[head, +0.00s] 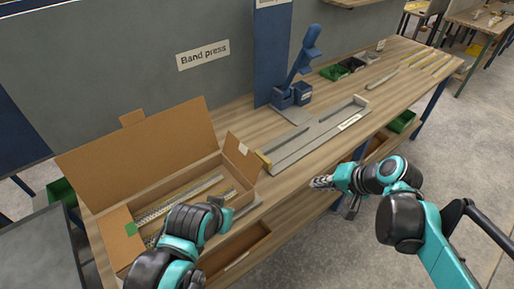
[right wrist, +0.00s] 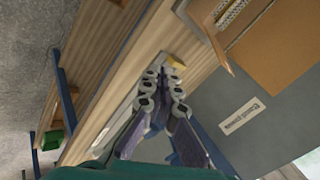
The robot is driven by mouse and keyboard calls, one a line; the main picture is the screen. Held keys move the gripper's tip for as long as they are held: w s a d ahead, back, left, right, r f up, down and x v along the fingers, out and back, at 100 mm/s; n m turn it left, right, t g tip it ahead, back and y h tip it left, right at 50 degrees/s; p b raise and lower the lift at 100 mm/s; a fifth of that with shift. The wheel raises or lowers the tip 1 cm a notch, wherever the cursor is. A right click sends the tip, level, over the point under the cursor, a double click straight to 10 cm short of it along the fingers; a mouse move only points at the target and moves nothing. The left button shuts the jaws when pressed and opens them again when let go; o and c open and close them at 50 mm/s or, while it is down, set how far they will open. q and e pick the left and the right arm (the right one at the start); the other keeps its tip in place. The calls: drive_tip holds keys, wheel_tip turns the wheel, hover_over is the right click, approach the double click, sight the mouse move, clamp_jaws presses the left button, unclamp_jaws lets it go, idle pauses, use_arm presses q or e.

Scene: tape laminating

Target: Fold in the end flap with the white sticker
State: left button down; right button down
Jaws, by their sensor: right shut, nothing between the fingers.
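The open cardboard box (head: 188,172) stands on the bench at the left, its large lid raised at the back. The end flap with the white sticker (head: 241,158) is at the box's right end, standing up and leaning outward. The other end flap, with a green sticker (head: 118,240), is at the left end and also open. My right gripper (head: 318,182) is shut and empty, in front of the bench edge, right of the box and apart from it. It also shows in the right wrist view (right wrist: 163,88). My left gripper (head: 228,217) is by the box's front; its fingers are mostly hidden.
Long strips lie in the box. A grey metal fixture (head: 315,137) with a yellow end lies right of the box. Behind it stands a blue press (head: 297,80). Green and black bins (head: 340,68) sit farther back. An open drawer (head: 235,250) is below the bench edge.

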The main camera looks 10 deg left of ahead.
drive_tip(key=w+a+f+m+g+y+b, duration=0.1)
drive_tip(key=w+a+f+g+y+b, duration=0.15)
drive_tip(key=w+a+y, duration=0.8)
drive_tip(key=n+g+y+b, duration=0.1)
drive_tip(key=g+y+b, duration=0.2)
drive_tip(key=g+y, duration=0.1)
approach(242, 145)
drive_tip(key=w+a, duration=0.3)
drive_tip(key=a, duration=0.1)
drive_tip(key=shift+s+a+r, duration=0.1)
drive_tip(key=shift+s+a, duration=0.2)
drive_tip(key=shift+s, duration=0.3)
drive_tip(key=shift+s+a+r, duration=0.1)
drive_tip(key=shift+s+a, duration=0.15)
drive_tip(key=shift+s, duration=0.35)
drive_tip(key=shift+s+a+r+b, duration=0.25)
drive_tip(key=shift+s+a+b, duration=0.05)
drive_tip(key=shift+s, duration=0.05)
drive_tip(key=shift+r+n, duration=0.1)
drive_tip(key=shift+n, duration=0.2)
